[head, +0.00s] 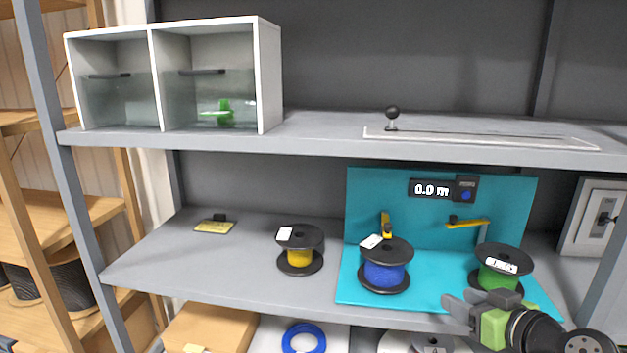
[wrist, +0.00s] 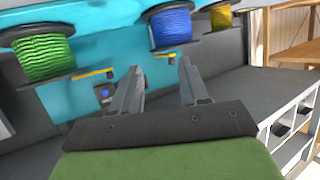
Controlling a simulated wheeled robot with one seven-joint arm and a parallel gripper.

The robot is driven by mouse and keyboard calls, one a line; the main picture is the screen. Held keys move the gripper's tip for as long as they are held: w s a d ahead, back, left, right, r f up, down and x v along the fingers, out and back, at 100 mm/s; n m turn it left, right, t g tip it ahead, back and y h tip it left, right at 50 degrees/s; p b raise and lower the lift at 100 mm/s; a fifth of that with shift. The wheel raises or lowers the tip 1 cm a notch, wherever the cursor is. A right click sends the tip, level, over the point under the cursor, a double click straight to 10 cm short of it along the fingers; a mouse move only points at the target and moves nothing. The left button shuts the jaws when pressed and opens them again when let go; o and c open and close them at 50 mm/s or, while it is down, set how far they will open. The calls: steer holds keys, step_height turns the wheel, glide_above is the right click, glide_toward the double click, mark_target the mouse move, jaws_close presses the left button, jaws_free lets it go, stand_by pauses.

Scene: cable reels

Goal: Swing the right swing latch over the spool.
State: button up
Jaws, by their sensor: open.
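The right swing latch (head: 468,224) is a yellow bar with a black knob at its left end, on a post behind the green spool (head: 497,276). The bar points left, beside the spool and not over it. In the wrist view the latch (wrist: 93,74) lies near the green spool (wrist: 45,58). The left latch (head: 385,222) points forward towards the blue spool (head: 384,273). My gripper (head: 459,301) is open and empty, in front of the turquoise stand (head: 415,294) and left of the green spool. Its spread fingers (wrist: 160,80) show in the wrist view.
A yellow spool (head: 299,256) stands left of the stand. A display reading 0.0 m (head: 432,189) is on the back panel. An upper shelf (head: 330,138) overhangs, with a slider knob (head: 392,113) and a glass-fronted cabinet (head: 271,80). The left part of the lower shelf is mostly free.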

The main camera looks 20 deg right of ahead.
steer(key=w+a+n+g+y+p, duration=0.25)
steer(key=a+g+p, duration=0.3)
steer(key=a, duration=1.35)
steer(key=s+a+r+g+h+p, duration=0.1)
steer(key=s+a+r, duration=0.1)
steer(key=s, duration=0.5)
steer(key=s+a+r+m+g+p, duration=0.1)
steer(key=s+a+r+g+p, duration=0.1)
steer(key=s+a, duration=0.3)
steer(key=shift+s+a+r+h+p, duration=0.15)
steer(key=shift+s+a+h+p, duration=0.2)
steer(key=shift+s, duration=0.6)
